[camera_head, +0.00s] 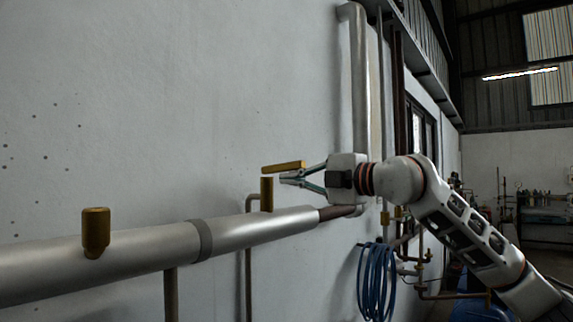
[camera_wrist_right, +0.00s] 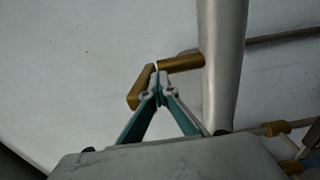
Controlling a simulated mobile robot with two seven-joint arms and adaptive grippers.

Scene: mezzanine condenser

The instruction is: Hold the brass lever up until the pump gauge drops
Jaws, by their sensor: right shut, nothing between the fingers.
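The brass lever (camera_head: 284,167) is a short bar lying about level above a brass post (camera_head: 266,195) on the big silver pipe. In the right wrist view the lever (camera_wrist_right: 139,90) shows left of the fingertips, and the post (camera_wrist_right: 181,63) joins the pipe beyond them. My right gripper (camera_head: 284,180) is shut and empty, its tips just below the lever and beside the post. In the wrist view the gripper (camera_wrist_right: 157,82) comes close to both; I cannot tell whether it touches the lever. No pump gauge is visible. My left gripper is out of view.
The silver pipe (camera_head: 130,252) runs along the grey wall, with a second brass fitting (camera_head: 96,229) at left. A coiled blue hose (camera_head: 377,285) hangs below my right arm. Vertical pipes (camera_head: 360,80) stand behind the gripper. The wall above the pipe is clear.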

